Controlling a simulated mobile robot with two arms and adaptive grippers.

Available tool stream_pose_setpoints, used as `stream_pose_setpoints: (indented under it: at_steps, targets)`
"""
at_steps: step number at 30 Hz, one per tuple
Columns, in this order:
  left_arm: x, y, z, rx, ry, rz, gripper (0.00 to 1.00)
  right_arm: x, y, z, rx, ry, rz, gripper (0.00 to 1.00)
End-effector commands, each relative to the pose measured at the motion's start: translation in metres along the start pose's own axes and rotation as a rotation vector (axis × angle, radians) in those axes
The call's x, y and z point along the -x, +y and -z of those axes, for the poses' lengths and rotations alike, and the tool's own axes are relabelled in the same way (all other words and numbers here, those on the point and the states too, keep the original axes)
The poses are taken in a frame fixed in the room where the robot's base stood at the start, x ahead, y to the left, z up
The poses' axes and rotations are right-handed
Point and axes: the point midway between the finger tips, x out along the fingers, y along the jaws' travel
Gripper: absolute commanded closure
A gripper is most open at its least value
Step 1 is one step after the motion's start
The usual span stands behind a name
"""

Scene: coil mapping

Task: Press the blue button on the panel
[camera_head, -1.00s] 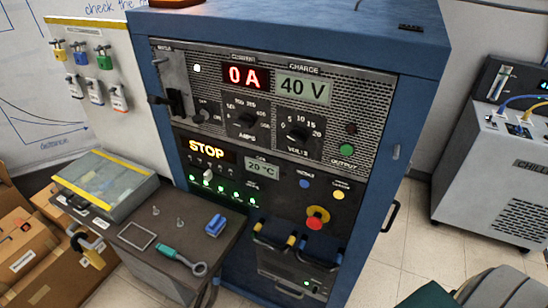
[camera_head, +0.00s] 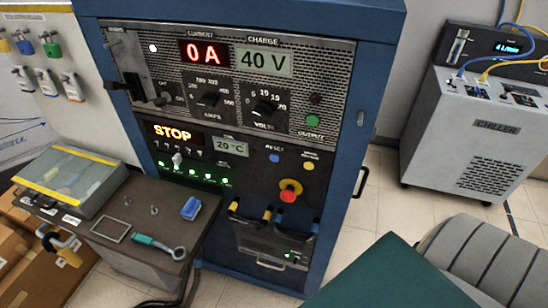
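The blue button (camera_head: 274,158) is a small round button under the RESET label on the dark front panel (camera_head: 250,185) of a tall blue cabinet (camera_head: 377,75). It sits right of the 20 °C display (camera_head: 231,147) and left of a yellow button (camera_head: 308,165). A red emergency knob on a yellow base (camera_head: 290,190) is below and to its right. Nothing covers the blue button. The STOP display (camera_head: 172,131) glows orange. Neither of my grippers is in view.
A bench (camera_head: 130,265) with a ring wrench (camera_head: 160,247) and a blue block (camera_head: 190,208) stands at front left. A teal flat surface (camera_head: 390,280) and a grey ribbed rounded shape (camera_head: 480,265) fill the lower right. A chiller (camera_head: 475,140) stands right, with tiled floor between.

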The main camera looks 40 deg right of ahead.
Motion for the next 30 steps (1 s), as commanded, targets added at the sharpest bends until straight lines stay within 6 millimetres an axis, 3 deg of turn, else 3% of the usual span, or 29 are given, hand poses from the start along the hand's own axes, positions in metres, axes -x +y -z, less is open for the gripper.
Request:
stream_pose_setpoints:
  at_steps: [1, 6, 8, 30]
  targets:
    - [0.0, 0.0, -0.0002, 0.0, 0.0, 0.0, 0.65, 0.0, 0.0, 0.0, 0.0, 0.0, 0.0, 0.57]
    - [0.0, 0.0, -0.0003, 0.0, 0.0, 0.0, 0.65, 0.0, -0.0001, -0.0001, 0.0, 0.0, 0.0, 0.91]
    - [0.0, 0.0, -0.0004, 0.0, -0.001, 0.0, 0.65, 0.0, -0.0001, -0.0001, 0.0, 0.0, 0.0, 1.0]
    - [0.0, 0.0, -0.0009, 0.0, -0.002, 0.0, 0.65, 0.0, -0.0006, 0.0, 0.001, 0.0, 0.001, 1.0]
